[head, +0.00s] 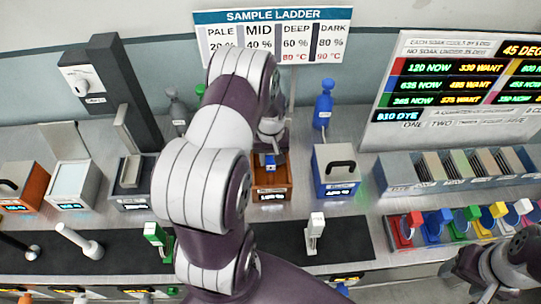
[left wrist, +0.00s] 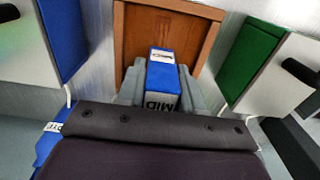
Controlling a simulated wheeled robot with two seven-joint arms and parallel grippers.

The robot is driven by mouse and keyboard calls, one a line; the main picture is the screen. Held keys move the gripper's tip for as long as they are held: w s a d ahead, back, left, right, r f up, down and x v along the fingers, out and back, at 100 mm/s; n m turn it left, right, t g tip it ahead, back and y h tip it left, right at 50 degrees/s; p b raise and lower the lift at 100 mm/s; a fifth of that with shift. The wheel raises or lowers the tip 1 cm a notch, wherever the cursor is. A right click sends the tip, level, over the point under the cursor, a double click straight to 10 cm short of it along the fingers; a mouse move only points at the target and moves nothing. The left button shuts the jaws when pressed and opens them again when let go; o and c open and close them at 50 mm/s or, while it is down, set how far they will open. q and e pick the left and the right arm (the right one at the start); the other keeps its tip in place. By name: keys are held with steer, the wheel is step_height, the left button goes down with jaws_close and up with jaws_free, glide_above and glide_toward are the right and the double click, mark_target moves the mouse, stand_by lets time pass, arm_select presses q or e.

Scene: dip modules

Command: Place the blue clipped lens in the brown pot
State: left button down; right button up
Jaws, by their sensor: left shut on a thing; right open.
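The brown pot (head: 271,196) stands open in the middle of the counter; its brown wall also shows in the left wrist view (left wrist: 205,27). My left gripper (head: 268,152) is over the pot, pointing down. It is shut on the blue clip (head: 270,160) of the lens. In the left wrist view, the clip (left wrist: 163,72) sits between the grey fingers, with a white label and the word MID on it. The lens below the clip is hidden, and I cannot tell how deep it hangs in the pot. My right gripper (head: 487,283) is open and empty at the lower right.
A lidded blue pot (head: 337,172) stands right of the brown pot. A green pot (left wrist: 252,62) is on its other side. A rack of coloured clips (head: 455,225) is at the right. A dark mat (head: 340,240) with a white-clipped piece (head: 315,232) lies in front.

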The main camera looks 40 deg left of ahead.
arm_select(q)
steer(key=shift+s+f, duration=0.1)
steer(key=shift+d+f, duration=0.1)
steer(key=shift+f, duration=0.05)
steer(key=c, duration=0.7)
jaws_free()
steer(key=shift+c, duration=0.2)
